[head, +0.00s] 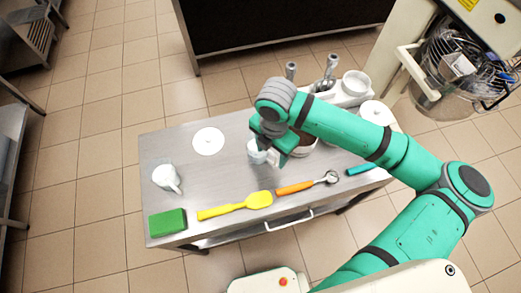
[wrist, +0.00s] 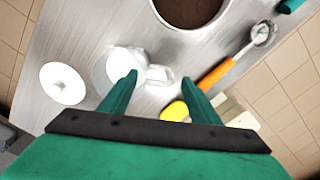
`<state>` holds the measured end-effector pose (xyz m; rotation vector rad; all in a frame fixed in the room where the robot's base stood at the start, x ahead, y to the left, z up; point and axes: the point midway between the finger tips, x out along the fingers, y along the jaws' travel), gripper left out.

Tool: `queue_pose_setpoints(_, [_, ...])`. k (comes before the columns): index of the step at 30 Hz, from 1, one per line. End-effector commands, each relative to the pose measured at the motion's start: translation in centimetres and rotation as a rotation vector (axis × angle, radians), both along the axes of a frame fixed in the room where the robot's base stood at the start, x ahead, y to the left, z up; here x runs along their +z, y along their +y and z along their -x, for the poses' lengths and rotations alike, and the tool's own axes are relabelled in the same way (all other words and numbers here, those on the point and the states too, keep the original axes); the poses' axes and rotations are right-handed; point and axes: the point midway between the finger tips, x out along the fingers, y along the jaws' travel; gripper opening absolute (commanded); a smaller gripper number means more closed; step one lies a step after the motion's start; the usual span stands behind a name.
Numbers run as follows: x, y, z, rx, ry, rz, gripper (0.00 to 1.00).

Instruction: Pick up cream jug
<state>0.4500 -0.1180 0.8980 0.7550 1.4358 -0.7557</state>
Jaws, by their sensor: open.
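A small white jug (head: 257,152) stands on the steel table, partly hidden by my gripper in the head view. In the wrist view the white jug (wrist: 120,62) shows beside the left finger, and its handle-like part (wrist: 158,73) lies between the two fingertips in the picture. My gripper (wrist: 151,76) is open above it; the fingers do not visibly hold anything, and the height gap is hard to judge. In the head view my gripper (head: 270,150) points down over the jug. A second white jug with a handle (head: 166,178) stands at the table's left end.
A bowl with brown contents (wrist: 188,10) stands close by the near jug. A white disc (head: 208,141), a yellow spatula (head: 235,206), an orange-handled scoop (head: 300,187) and a green block (head: 167,222) lie on the table. A white tray (head: 345,98) holds containers at the back right.

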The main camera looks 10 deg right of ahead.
Motion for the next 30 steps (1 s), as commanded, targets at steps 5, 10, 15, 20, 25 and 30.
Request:
queue_pose_setpoints(5, [-1.7, 0.0, 0.0, 0.002, 0.003, -0.001, 0.56])
queue_pose_setpoints(10, [-4.1, -0.1, -0.1, 0.002, 0.001, -0.001, 0.56])
queue_pose_setpoints(15, [-5.2, -0.2, -0.1, 0.002, 0.000, 0.000, 0.56])
queue_pose_setpoints(20, [-5.3, -0.3, -0.1, 0.002, -0.001, 0.001, 0.56])
queue_pose_setpoints(25, [-5.2, -0.3, -0.1, 0.000, 0.000, 0.000, 0.30])
queue_pose_setpoints(30, [-5.2, -0.3, -0.1, 0.000, -0.001, 0.000, 0.01])
